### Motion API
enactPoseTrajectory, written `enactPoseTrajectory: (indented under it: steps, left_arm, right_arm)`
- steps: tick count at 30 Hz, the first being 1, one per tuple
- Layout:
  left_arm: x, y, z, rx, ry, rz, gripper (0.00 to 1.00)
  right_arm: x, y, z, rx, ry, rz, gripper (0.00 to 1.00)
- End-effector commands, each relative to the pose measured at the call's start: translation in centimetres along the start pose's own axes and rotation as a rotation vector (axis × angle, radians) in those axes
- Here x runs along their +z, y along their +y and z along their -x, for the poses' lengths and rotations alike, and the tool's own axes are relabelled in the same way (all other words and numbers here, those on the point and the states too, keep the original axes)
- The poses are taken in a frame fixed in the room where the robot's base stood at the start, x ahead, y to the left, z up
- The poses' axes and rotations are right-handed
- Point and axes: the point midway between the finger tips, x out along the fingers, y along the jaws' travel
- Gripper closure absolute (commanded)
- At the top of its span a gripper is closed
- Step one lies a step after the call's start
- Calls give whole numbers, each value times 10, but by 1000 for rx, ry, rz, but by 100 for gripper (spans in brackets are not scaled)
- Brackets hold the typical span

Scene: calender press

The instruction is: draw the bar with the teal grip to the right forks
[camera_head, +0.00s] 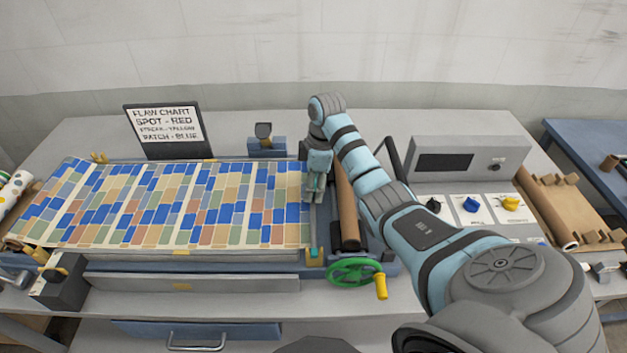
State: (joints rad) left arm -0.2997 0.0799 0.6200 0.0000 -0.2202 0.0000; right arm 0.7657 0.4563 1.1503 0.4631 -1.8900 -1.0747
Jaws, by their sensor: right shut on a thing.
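My right gripper (315,190) points down at the right end of the patterned sheet (170,203). It is shut on the bar's teal grip, which the fingers mostly hide. The bar itself is hard to make out along the sheet's right edge. The sheet lies flat and stretched over the press bed, in blue, tan, green and orange blocks. A small yellow and teal fork-like piece (314,254) sits at the front right corner of the bed, close to the sheet's edge. Any rear right fork is hidden by my arm. My left gripper is not in view.
A brown roller (347,215) lies just right of my gripper. A green handwheel (355,271) with a yellow knob stands in front. A control box (455,165) with coloured dials is to the right. A flaw chart sign (166,127) stands behind the sheet.

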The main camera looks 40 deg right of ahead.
Motion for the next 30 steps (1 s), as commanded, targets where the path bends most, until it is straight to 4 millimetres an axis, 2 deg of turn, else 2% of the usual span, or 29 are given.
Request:
enactPoseTrajectory:
  steps: [1, 2, 5, 6, 20, 30]
  left_arm:
    - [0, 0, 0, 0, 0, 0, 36]
    - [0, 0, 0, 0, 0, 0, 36]
    - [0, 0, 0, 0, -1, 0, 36]
    - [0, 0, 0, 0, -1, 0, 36]
    - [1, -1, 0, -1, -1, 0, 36]
    - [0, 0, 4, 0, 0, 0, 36]
  right_arm:
    - [0, 0, -1, 0, 0, 0, 94]
    - [0, 0, -1, 0, 0, 0, 54]
    - [0, 0, -1, 0, 0, 0, 38]
    - [0, 0, -1, 0, 0, 0, 36]
    - [0, 0, 0, 0, 0, 0, 36]
    - [-5, 1, 29, 2, 1, 3, 36]
